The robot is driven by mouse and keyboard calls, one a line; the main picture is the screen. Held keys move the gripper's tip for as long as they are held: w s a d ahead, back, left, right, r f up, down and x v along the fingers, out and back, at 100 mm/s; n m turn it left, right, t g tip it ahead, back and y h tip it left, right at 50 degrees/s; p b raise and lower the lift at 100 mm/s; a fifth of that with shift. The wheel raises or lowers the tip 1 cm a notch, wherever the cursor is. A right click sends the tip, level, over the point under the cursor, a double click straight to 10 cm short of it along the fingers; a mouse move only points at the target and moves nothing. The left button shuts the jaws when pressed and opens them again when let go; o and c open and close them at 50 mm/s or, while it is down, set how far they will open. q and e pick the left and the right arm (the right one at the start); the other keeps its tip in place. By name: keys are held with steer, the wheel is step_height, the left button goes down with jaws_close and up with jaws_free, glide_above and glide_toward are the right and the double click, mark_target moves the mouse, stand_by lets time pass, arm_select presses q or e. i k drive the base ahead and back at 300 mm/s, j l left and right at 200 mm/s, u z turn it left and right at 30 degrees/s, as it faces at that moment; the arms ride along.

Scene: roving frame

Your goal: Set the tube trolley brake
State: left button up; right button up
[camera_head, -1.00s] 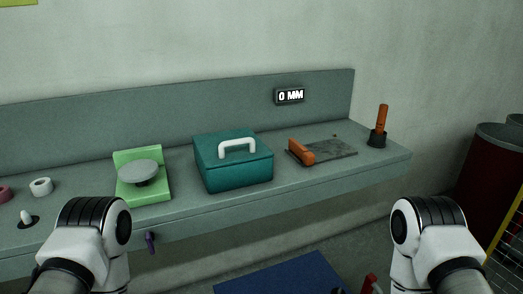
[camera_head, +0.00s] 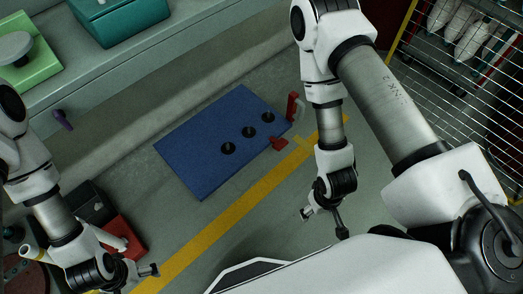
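A blue flat panel (camera_head: 200,150) lies low near the floor, with three black round fittings along its right side; it may be the tube trolley, but I cannot tell for sure. A red upright lever (camera_head: 292,105) with a pale side stands at its right corner. A small red pedal-like piece (camera_head: 279,144) sits just below that; I cannot tell which is the brake. My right gripper (camera_head: 324,222) hangs below and right of both red parts, fingers apart, empty and touching nothing.
A grey bench (camera_head: 150,62) with a teal box (camera_head: 120,22) and green stand (camera_head: 30,65) runs along the upper left. A red box (camera_head: 125,238) is beside my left gripper. A wire cage (camera_head: 455,85) holding pale items stands right. A yellow line (camera_head: 225,222) crosses the floor.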

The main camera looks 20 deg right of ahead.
mark_target(278, 145)
steer(key=z, duration=0.95)
steer(key=i+j+z, duration=0.5)
steer(key=i+z, duration=0.15)
